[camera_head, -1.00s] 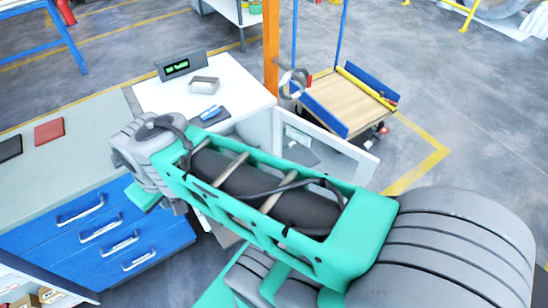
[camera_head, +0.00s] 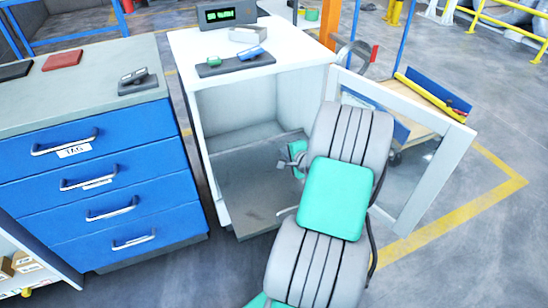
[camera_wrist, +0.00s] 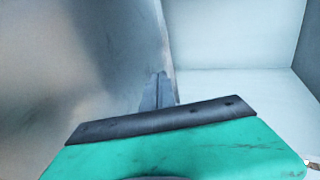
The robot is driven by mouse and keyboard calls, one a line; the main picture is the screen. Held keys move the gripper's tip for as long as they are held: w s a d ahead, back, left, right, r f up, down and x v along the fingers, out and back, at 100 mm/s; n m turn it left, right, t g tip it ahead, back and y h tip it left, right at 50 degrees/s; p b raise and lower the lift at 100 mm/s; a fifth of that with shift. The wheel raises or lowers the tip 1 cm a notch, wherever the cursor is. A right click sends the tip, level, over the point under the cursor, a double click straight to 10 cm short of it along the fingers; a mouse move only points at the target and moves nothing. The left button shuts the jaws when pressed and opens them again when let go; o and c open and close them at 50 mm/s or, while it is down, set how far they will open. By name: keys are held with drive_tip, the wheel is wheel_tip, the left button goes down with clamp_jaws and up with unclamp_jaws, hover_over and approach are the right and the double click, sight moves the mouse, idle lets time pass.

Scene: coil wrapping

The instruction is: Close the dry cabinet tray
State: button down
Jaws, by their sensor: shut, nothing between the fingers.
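The dry cabinet (camera_head: 208,140) is white, with its glazed door (camera_head: 455,150) swung open to the right. Its flat grey tray (camera_head: 245,195) is low inside, and the front part sticks out past the cabinet opening. My gripper (camera_head: 281,165) is at the right part of the opening, over or beside the tray. My arm hides part of the tray's right side and of the door. In the wrist view the fingers (camera_wrist: 159,90) are together and empty, close to a grey metal surface that looks like the tray (camera_wrist: 80,60). I cannot tell whether they touch it.
On the cabinet top are a display box (camera_head: 228,16), a small open box (camera_head: 248,35) and a dark pad (camera_head: 235,65) with small items. A blue drawer unit (camera_head: 95,190) stands close on the left. A wooden cart (camera_head: 415,125) is behind the door. Floor in front is clear.

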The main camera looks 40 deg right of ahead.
drive_tip(key=b, duration=0.4)
approach(269, 139)
drive_tip(key=f, duration=0.1)
drive_tip(key=w+f, duration=0.1)
drive_tip(key=f, duration=0.1)
drive_tip(key=shift+d+f, duration=0.1)
drive_tip(key=shift+f, duration=0.15)
drive_tip(key=w, duration=0.2)
drive_tip(key=w+d+b, duration=0.1)
drive_tip(key=shift+w, duration=0.35)
drive_tip(key=shift+w+d+r, duration=0.15)
drive_tip(key=shift+w, duration=0.1)
